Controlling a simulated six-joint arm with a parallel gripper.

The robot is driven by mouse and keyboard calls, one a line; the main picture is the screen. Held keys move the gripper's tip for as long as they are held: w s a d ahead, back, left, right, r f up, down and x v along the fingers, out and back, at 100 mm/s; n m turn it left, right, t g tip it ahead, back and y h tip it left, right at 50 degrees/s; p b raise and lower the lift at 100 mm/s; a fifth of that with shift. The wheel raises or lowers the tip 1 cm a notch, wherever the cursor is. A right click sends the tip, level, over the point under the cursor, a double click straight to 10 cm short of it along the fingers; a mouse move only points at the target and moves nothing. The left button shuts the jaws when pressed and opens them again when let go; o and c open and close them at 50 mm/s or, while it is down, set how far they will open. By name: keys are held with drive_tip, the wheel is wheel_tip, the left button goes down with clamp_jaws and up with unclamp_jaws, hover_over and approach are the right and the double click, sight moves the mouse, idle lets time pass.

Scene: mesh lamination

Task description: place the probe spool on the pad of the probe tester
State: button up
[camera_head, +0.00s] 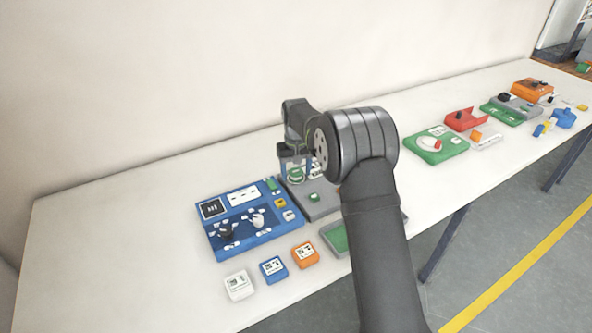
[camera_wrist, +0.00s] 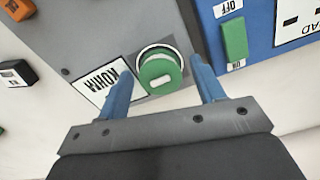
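In the wrist view, a round green piece (camera_wrist: 160,75) with a white bar on its face, likely the probe spool, stands at a pale ring (camera_wrist: 157,50) on a grey panel. My gripper (camera_wrist: 162,67) has its blue fingers apart on either side of it, with a narrow gap showing on each side. In the head view, my gripper (camera_head: 296,163) points down over the grey device (camera_head: 325,206), with green (camera_head: 296,175) visible between the fingers. A blue panel device (camera_head: 236,238), possibly the probe tester, stands just left. Its pad cannot be made out for certain.
The blue device has a green ON/OFF switch (camera_wrist: 234,38). White (camera_head: 238,285), blue (camera_head: 272,269) and orange (camera_head: 305,254) blocks stand in front of it. My arm hides part of the grey device and a green tray (camera_head: 337,238). Other devices stand right; the table's left end is clear.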

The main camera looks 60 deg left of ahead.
sight(296, 172)
wheel_tip(296, 172, up, 12)
drive_tip(key=shift+r, duration=0.2)
idle(0.4)
wheel_tip(296, 172, down, 12)
drive_tip(key=shift+r, duration=1.9)
drive_tip(key=shift+f, duration=0.1)
